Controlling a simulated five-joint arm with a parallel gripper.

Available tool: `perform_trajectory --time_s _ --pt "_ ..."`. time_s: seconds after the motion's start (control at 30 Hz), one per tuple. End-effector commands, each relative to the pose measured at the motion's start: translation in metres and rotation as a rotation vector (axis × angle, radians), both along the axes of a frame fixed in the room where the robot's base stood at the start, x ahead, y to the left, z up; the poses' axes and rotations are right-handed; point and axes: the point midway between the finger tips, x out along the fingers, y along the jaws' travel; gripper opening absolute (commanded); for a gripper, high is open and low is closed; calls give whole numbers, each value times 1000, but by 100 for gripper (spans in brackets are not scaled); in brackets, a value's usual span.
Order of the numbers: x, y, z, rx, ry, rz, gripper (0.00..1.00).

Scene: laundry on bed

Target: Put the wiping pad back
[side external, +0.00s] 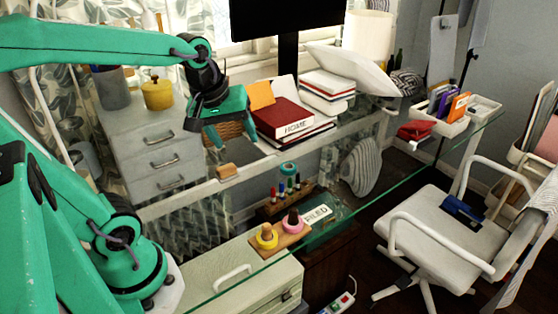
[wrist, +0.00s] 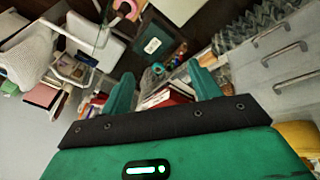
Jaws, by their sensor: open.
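A small tan block (side external: 226,171), which looks like the wiping pad, lies on the glass desk left of the middle in the side view. My gripper (side external: 233,138) is above the desk, a little above and behind the block in the picture, with its fingers pointing down. It is open and appears empty. In the wrist view its two green fingers (wrist: 160,70) stand apart. I cannot make out the block clearly in the wrist view.
A wooden rack (side external: 285,200) with several markers, a teal roll (side external: 288,168) and a board with yellow and pink rings (side external: 283,240) are nearer. A yellow pot (side external: 157,95) stands at left.

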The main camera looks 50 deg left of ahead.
Motion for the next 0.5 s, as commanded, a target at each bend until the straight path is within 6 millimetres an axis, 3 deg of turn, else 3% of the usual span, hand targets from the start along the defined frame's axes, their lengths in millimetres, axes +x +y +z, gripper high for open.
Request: perform_trajectory --time_s 0.3,0.5 --pt "-36 -36 6 197 -74 -559 62" --pt "-49 -47 5 285 -101 -773 62"
